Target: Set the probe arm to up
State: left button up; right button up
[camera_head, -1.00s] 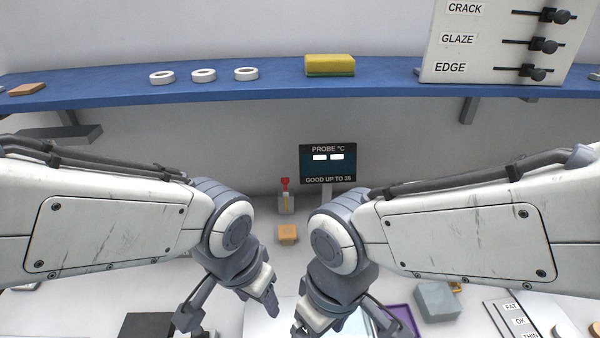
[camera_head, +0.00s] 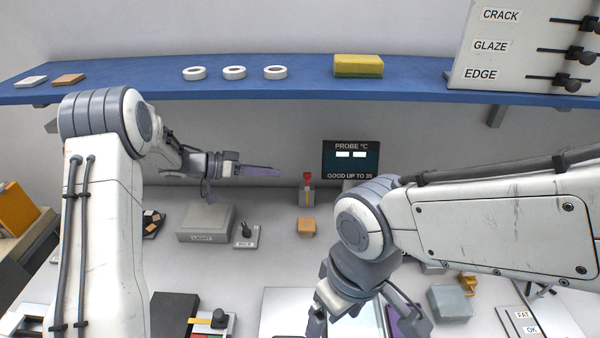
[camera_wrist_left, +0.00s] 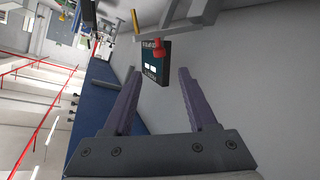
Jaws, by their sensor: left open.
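A small lever with a red knob (camera_head: 307,177), which appears to be the probe arm, stands on a grey base at the back wall. It is left of the dark PROBE °C display (camera_head: 350,160). The red knob (camera_wrist_left: 158,50) also shows beyond the fingertips in the left wrist view, in front of the display (camera_wrist_left: 153,68). My left gripper (camera_head: 279,171) is open and empty, pointing right toward the knob from its left, apart from it. Its two purple fingers (camera_wrist_left: 160,73) show spread in the left wrist view. My right gripper (camera_head: 335,318) hangs low at the front; its jaw opening is unclear.
A blue shelf (camera_head: 130,91) with white rings and a yellow sponge (camera_head: 358,66) runs above. An orange block (camera_head: 307,227) lies in front of the lever. A grey LIGHT box (camera_head: 206,222) and small switch (camera_head: 245,236) stand left. A grey block (camera_head: 450,304) lies right.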

aim_at(307, 186)
pick_arm(q)
jog(key=p+x, duration=0.2)
jog(key=x, duration=0.8)
grip_shut()
dwell(1.2)
